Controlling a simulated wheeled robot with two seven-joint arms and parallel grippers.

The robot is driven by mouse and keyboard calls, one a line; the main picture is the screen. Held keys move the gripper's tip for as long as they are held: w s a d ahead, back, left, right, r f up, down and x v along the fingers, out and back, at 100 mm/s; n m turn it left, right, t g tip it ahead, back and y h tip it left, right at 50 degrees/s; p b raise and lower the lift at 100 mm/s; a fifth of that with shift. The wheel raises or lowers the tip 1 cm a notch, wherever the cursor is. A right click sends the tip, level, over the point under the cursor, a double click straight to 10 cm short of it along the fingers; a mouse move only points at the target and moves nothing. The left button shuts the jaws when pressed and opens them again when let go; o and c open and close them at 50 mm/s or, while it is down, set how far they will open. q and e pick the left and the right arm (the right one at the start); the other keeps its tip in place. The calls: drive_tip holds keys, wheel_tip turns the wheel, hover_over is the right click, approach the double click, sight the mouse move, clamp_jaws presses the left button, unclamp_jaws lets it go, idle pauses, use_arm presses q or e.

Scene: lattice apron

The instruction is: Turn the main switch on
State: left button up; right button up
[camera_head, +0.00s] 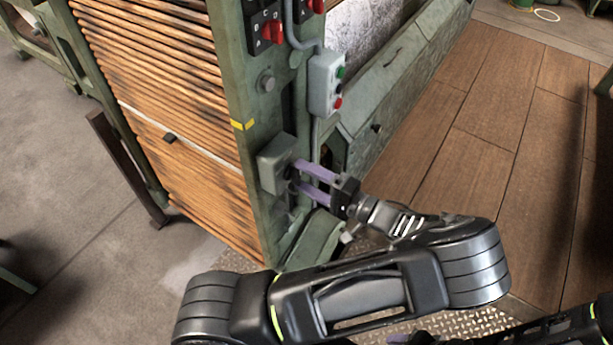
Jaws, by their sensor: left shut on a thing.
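A grey-green switch box (273,165), which I take to be the main switch, is fixed low on the green machine post. My left gripper (298,175) has its two purple fingers at the right-hand face of this box. They are shut on its small dark knob, which is mostly hidden between the fingertips, so I cannot tell which way it is turned.
Above is a grey button box (326,84) with green, black and red buttons. Red rotary switches (272,32) sit higher on the post. Wooden slats (165,90) lie left of the post. Wooden floor boards (480,130) are clear at the right.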

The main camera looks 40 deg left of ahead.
use_arm(q)
drive_tip(key=o, duration=1.4)
drive_tip(key=d+b, duration=0.2)
drive_tip(key=d, duration=0.6)
drive_tip(key=shift+w, duration=0.1)
drive_tip(key=shift+a+f, duration=0.15)
